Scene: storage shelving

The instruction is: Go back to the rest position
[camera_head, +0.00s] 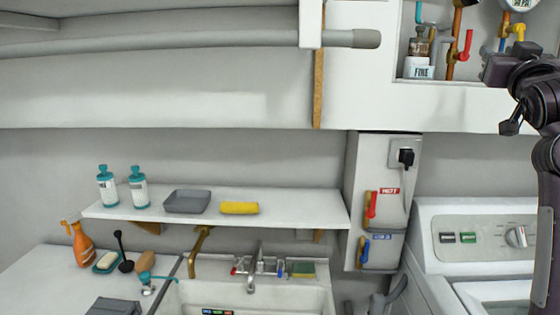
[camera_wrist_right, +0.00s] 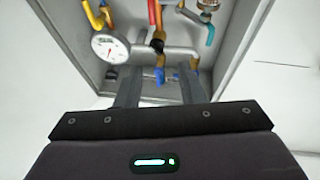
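My right gripper (camera_head: 497,68) is raised at the upper right of the head view, in front of the open wall box with pipes (camera_head: 397,45). In the right wrist view its two fingers (camera_wrist_right: 160,88) stand apart with nothing held between them. Beyond the fingertips are a blue valve handle (camera_wrist_right: 160,75), colored pipes and a round gauge (camera_wrist_right: 110,45). I cannot tell how far the fingertips are from the pipes. The gripper partly hides the box's inside in the head view. My left gripper is not in view.
A jar labeled FINE (camera_head: 419,68) and a red valve handle (camera_head: 467,45) are left of the right gripper. A washing machine (camera_head: 470,210) stands below my right arm. A shelf (camera_head: 285,205) with bottles, a tray and a yellow sponge hangs above the sink (camera_head: 180,300).

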